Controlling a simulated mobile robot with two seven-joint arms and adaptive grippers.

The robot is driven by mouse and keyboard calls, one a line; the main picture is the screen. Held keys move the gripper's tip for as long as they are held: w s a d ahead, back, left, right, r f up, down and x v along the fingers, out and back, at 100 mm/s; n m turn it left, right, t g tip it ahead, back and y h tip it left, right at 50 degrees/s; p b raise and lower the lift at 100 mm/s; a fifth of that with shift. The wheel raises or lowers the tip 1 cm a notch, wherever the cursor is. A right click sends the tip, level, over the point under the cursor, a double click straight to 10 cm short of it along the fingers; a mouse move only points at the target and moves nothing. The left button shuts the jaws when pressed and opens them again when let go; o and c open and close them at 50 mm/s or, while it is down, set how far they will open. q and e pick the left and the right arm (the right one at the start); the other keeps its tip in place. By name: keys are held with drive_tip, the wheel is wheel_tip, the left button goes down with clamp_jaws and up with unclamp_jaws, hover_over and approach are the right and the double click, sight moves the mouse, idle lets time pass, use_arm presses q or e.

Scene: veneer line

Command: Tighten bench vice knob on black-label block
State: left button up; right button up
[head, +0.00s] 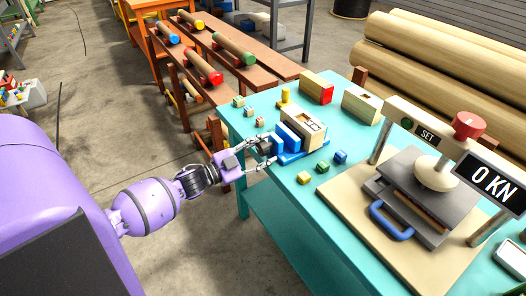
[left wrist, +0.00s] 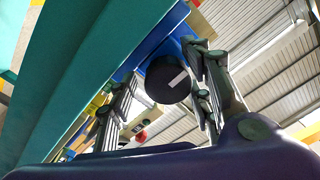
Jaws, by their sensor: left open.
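The blue bench vice (head: 290,155) stands near the left edge of the turquoise table. A pale wooden block (head: 308,122) with dark-outlined markings sits in it, against the blue jaw; its label is too small to read. My left gripper (head: 268,151) reaches the vice from the left, open, its fingers on either side of the knob. In the left wrist view the round black knob (left wrist: 168,80) with a white mark shows between the fingers of the left gripper (left wrist: 163,66). I cannot tell whether the fingers touch it. My right gripper is not in view.
The turquoise table (head: 285,217) also holds a red-ended block (head: 317,87), a slotted block (head: 362,104), several small coloured cubes and a press (head: 420,190) reading 0 KN. Brown benches (head: 240,88) with rollers stand behind. Large rolls (head: 450,60) lie at the back right.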

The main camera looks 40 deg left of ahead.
use_arm(q)
drive_tip(key=v, duration=1.2)
drive_tip(key=shift+d, duration=0.1)
idle(0.6)
drive_tip(key=s+d+f+n+g+y+p, duration=0.2)
drive_tip(key=s+d+f+n+y, duration=0.1)
drive_tip(key=s+f, duration=0.25)
drive_tip(key=s+d+f+n+g+y+p, duration=0.1)
drive_tip(key=s+d+f+n+g+y, duration=0.15)
drive_tip(key=s+f, duration=0.35)
drive_tip(key=s+d+f+n+g+y+p, duration=0.1)
drive_tip(key=s+d+n+p, duration=0.4)
drive_tip(key=s+d, duration=1)
drive_tip(key=shift+s+d+f+g, duration=0.25)
drive_tip(key=shift+s+f+g, duration=0.3)
drive_tip(key=shift+g, duration=0.7)
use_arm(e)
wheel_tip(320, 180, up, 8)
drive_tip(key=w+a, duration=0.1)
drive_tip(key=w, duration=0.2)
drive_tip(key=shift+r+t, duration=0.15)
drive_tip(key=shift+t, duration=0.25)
